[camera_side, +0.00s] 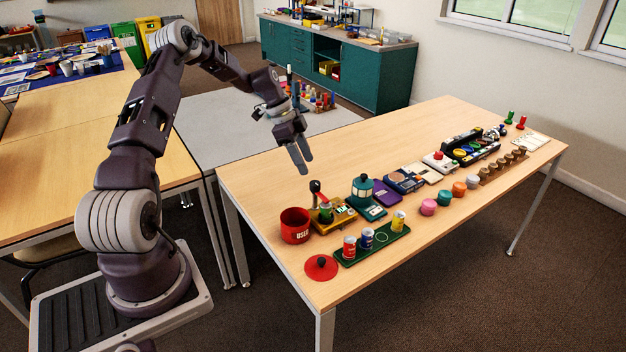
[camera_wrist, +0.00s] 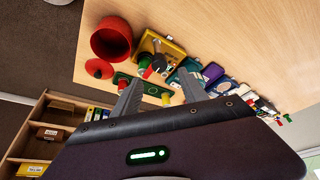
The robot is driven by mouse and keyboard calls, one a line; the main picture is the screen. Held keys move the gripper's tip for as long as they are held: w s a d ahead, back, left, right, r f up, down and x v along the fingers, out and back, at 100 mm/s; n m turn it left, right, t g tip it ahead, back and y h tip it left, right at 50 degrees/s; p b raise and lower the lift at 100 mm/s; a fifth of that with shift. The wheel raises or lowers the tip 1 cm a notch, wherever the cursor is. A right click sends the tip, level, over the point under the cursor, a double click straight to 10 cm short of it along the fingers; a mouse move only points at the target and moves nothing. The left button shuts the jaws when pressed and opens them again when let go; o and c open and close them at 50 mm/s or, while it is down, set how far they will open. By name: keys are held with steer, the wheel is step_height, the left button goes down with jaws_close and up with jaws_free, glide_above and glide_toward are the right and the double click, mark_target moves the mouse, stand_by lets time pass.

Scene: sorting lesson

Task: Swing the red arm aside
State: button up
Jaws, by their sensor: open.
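A yellow device (camera_side: 335,216) stands near the left end of the table, with a green can on it. The yellow device also shows in the wrist view (camera_wrist: 172,48), with dark, white and red parts too small to make out. My gripper (camera_side: 303,163) is open and empty, above the table behind and left of the device, touching nothing. Its two fingers show apart in the wrist view (camera_wrist: 160,92).
A red bin (camera_side: 295,226) stands just left of the device and a red lid (camera_side: 321,267) lies in front. A green tray (camera_side: 372,246) holds several small cans. Other gadgets, including a teal one (camera_side: 363,190), run in a row to the right. The table's back strip is bare.

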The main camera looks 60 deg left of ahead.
mark_target(315, 183)
steer(key=x, duration=0.7)
jaws_close()
